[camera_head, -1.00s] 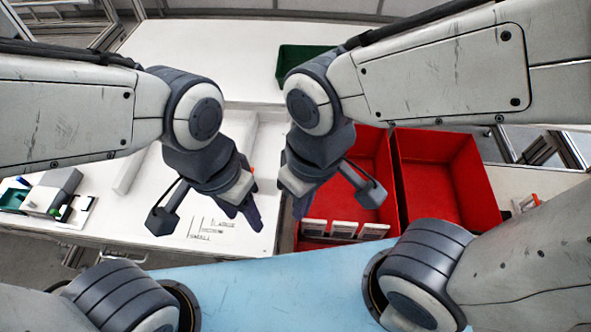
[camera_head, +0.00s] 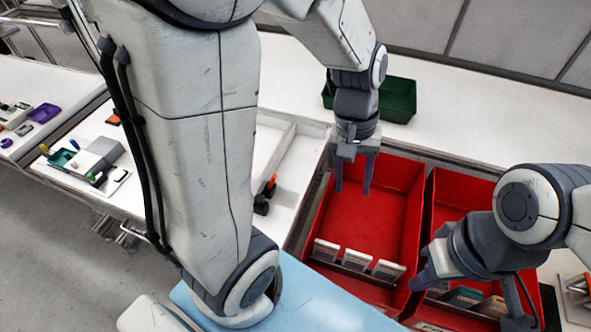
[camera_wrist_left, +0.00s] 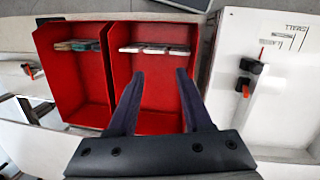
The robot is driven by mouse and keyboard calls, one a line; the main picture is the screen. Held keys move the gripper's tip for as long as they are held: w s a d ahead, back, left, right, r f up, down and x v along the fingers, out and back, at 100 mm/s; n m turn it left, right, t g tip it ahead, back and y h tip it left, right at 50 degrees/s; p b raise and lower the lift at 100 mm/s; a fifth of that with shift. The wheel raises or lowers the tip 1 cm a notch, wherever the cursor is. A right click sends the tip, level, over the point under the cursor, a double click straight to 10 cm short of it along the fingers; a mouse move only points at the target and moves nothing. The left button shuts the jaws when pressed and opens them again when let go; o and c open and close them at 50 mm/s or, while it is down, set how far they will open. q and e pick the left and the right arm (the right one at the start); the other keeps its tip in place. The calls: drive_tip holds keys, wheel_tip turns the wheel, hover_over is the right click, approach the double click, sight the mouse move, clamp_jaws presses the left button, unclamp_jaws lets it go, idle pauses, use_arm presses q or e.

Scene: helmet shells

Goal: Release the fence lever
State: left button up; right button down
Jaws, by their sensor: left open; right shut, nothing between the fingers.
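A black clamp with an orange-red lever (camera_head: 269,187) sits on the white fenced surface left of the red bins. It also shows in the left wrist view (camera_wrist_left: 246,90), to the right of my fingers. A second orange-handled piece (camera_head: 580,281) is at the far right of the head view and at the left of the wrist view (camera_wrist_left: 31,70). My left gripper (camera_head: 353,190) is open and empty over the nearer-left red bin, apart from both levers. Its fingers also show in the wrist view (camera_wrist_left: 156,76). My right gripper (camera_head: 421,281) is shut, at the right red bin's near-left side.
The left red bin (camera_head: 318,222) holds several pale blocks (camera_head: 357,259) at its near end. The right red bin (camera_head: 452,205) holds darker pieces. A green bin (camera_head: 397,100) stands behind. My left arm covers part of the white table.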

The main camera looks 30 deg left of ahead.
use_arm(q)
drive_tip(key=w+a+f+n+h+b, duration=0.1)
drive_tip(key=w+a+f+n, duration=0.3)
drive_tip(key=a, duration=0.3)
drive_tip(key=w+a+f+n+h+b, duration=0.1)
drive_tip(key=a+f+n+b, duration=0.1)
drive_tip(key=a+f+n, duration=0.35)
drive_tip(key=n+t+b, duration=0.1)
drive_tip(key=n+t, duration=0.1)
drive_tip(key=n, duration=0.5)
approach(272, 182)
drive_tip(key=w+f, duration=0.1)
drive_tip(key=x, duration=0.7)
drive_tip(key=d+x, duration=0.1)
drive_tip(key=x, duration=0.3)
drive_tip(key=shift+r, duration=0.2)
drive_tip(key=shift+a, duration=0.1)
clamp_jaws()
